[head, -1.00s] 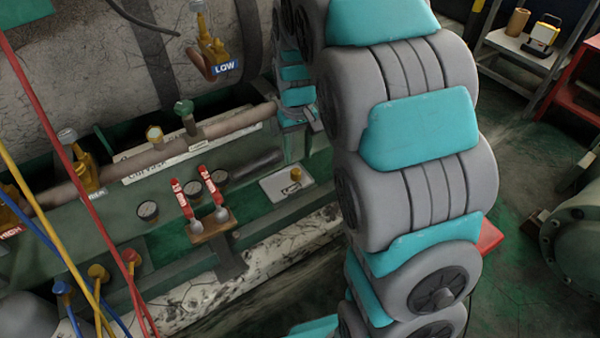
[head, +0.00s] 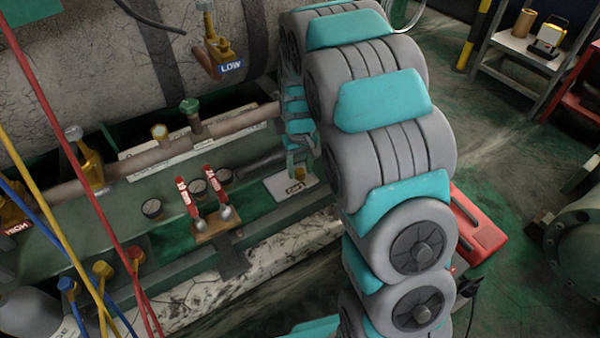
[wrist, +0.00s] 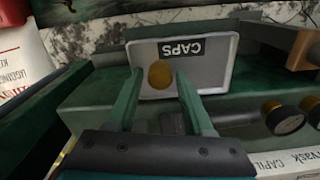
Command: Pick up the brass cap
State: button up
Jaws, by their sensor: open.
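The brass cap (head: 300,173) sits on a pale tray (head: 275,188) labelled CAPS, on the green frame. In the wrist view the brass cap (wrist: 160,74) shows as a round gold disc on the tray (wrist: 222,75), below the upside-down CAPS label. My gripper (wrist: 159,80) is open and empty, its two green fingers either side of the cap in the picture. I cannot tell how far above the cap the fingertips are. In the head view my arm hides most of the gripper.
A pipe (head: 150,158) runs along the frame. Red, yellow and blue hoses hang at the left. A red case (head: 478,235) lies on the floor at right.

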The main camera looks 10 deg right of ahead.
jog(key=shift+f, duration=0.2)
grip_shut()
jog(key=shift+r, duration=0.15)
dwell(0.4)
